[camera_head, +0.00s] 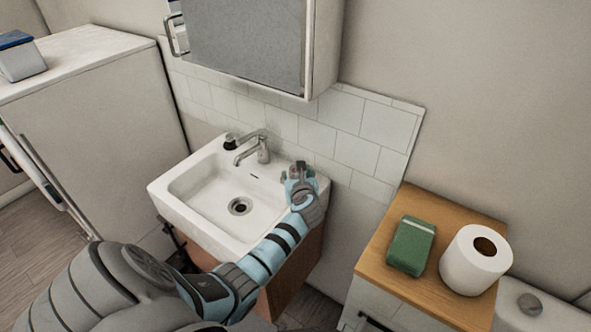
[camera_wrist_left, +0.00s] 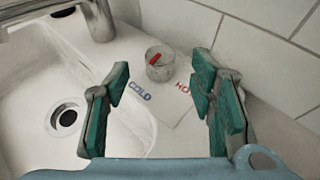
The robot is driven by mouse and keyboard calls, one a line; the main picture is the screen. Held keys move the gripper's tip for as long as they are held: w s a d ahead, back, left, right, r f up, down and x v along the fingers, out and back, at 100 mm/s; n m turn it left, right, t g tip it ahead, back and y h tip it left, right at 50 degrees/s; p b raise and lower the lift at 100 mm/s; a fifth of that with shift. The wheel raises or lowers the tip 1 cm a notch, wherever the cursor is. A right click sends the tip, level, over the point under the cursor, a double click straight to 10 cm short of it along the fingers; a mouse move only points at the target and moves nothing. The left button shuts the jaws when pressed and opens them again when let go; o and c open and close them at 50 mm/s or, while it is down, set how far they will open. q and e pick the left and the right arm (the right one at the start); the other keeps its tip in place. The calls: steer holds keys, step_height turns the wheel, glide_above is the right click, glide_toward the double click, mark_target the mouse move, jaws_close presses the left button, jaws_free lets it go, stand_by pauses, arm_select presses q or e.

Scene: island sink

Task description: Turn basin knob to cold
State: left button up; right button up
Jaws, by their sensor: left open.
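The basin knob (camera_wrist_left: 161,72) is a short grey cylinder with a red mark on top. It stands on the sink's rim, with a blue COLD label (camera_wrist_left: 140,91) at its lower left and a red HOT label (camera_wrist_left: 183,89) at its lower right. The red mark lies slanted, and I cannot tell which label it is set to. My left gripper (camera_wrist_left: 158,68) is open, its green-padded fingers on either side of the knob with gaps. In the head view my left gripper (camera_head: 298,172) is over the sink's back right corner and mostly hides the knob. My right gripper is out of view.
The white sink (camera_head: 186,218) has a grey faucet (camera_head: 262,150) left of the knob. A tiled wall (camera_head: 357,152) stands close behind, with a mirror cabinet (camera_head: 323,50) above. A wooden-topped cabinet at right holds a green box (camera_head: 410,246) and a paper roll (camera_head: 470,265).

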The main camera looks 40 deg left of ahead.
mark_target(294, 170)
arm_select(q)
steer(key=b+x, duration=0.1)
steer(key=x, duration=0.3)
steer(key=shift+s+d+f, duration=0.1)
steer(key=shift+f, duration=0.1)
steer(key=shift+w+a+b, duration=0.3)
steer(key=shift+w+a, duration=0.05)
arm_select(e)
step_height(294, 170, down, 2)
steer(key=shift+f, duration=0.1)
arm_select(q)
steer(key=shift+c, duration=0.4)
steer(key=c, duration=1.1)
steer(key=p, duration=0.1)
steer(key=m+p, duration=0.1)
steer(key=shift+s+a+r+t+h+p, duration=0.1)
steer(key=shift+s+r+t+h+p, duration=0.05)
steer(key=shift+r+t+h+p, duration=0.2)
steer(key=shift+f+m+h, duration=0.15)
steer(key=shift+m+h, duration=0.1)
steer(key=shift+m, duration=0.05)
steer(key=shift+f+t, duration=0.15)
steer(key=shift+t, duration=0.1)
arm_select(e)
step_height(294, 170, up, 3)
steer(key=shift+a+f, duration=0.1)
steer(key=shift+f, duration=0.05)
